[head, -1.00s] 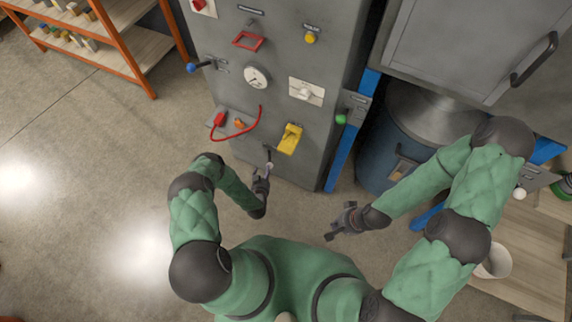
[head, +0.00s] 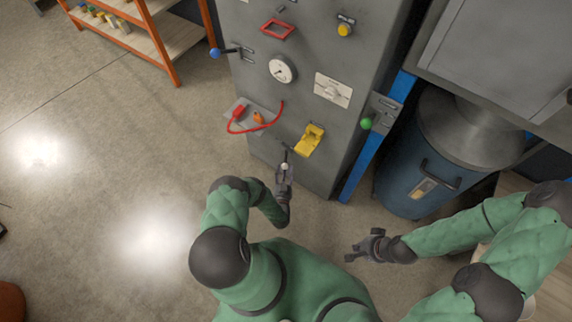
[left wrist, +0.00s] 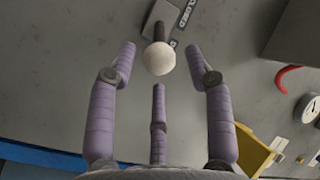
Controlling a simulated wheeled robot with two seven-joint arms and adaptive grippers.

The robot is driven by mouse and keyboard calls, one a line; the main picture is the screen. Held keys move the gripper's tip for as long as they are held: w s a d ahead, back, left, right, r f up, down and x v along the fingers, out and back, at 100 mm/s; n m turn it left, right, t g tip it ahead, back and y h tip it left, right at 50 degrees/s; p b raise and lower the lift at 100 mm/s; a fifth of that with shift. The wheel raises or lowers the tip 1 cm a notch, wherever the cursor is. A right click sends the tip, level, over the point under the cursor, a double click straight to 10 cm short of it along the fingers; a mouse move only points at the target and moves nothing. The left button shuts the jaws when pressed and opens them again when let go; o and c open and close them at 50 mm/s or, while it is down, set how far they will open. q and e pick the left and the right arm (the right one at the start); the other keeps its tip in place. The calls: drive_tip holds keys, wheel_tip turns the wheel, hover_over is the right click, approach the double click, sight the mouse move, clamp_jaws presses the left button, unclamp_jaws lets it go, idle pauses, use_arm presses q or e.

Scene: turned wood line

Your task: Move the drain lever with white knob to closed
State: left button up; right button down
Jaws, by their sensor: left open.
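The drain lever's white knob (left wrist: 159,58) sits on a short dark stem in front of a grey panel in the left wrist view, with a partly hidden label plate (left wrist: 163,18) reading "CLOSED" behind it. The knob also shows small in the head view (head: 285,166), low on the grey cabinet. My left gripper (left wrist: 161,72) is open, its purple fingers spread around the near side of the knob, with no clear contact. In the head view the left gripper (head: 285,174) is at the knob. My right gripper (head: 359,249) hangs empty over the floor, fingers apart.
A blue drum (head: 405,172) stands to the right.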

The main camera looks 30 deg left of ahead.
sight(285, 162)
use_arm(q)
drive_tip(key=shift+b+x, duration=0.6)
drive_tip(key=shift+x, duration=1.75)
clamp_jaws()
